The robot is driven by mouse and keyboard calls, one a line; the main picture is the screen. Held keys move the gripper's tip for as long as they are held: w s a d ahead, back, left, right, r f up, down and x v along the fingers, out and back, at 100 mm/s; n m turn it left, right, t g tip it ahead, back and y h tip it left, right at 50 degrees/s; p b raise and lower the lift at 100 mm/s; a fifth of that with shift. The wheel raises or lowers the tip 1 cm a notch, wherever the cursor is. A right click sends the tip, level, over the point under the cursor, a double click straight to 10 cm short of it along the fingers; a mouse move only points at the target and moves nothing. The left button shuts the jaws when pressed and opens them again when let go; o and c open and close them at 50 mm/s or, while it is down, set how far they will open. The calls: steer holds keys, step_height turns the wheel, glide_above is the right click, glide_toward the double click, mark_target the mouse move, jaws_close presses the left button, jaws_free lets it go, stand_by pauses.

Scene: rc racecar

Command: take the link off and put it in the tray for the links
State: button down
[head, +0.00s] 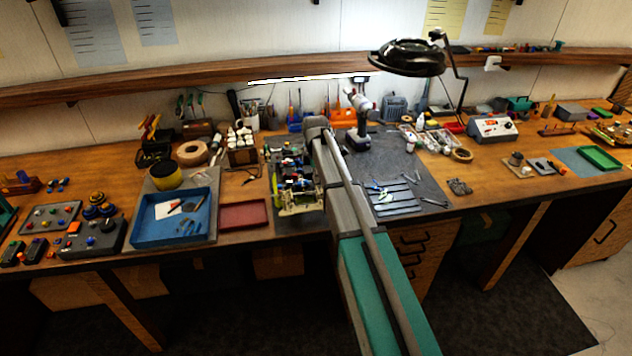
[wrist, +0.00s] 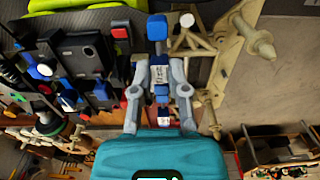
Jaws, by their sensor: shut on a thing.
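The racecar (head: 297,186) sits on a dark mat at the middle of the bench, with its dark, blue and tan parts facing up. In the wrist view its tan frame (wrist: 232,62) lies to the right of my fingers and its dark parts (wrist: 82,55) to the left. My gripper (wrist: 158,42) is over the car, with its fingertips closed together on a thing. The held piece is mostly hidden between the tips, and I cannot tell whether it is clear of the car. In the head view my arm hides the gripper.
A blue tray (head: 148,233) holding small items and an empty dark red tray (head: 243,215) stand left of the car. A green tray (head: 600,158) lies far right. A grey mat with small tools is right of my arm. A lamp (head: 408,58) overhangs the bench.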

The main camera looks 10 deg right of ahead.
steer(key=shift+r+p, duration=0.35)
steer(key=shift+r, duration=0.1)
stand_by(0.5)
steer(key=shift+r+p, duration=1.95)
steer(key=s+a+f+n+b, duration=0.2)
steer(key=s+a+n, duration=0.5)
steer(key=s, duration=0.5)
steer(key=shift+s+a+f, duration=0.15)
steer(key=shift+s+f, duration=0.05)
steer(key=shift+s, duration=0.05)
steer(key=shift+a, duration=0.1)
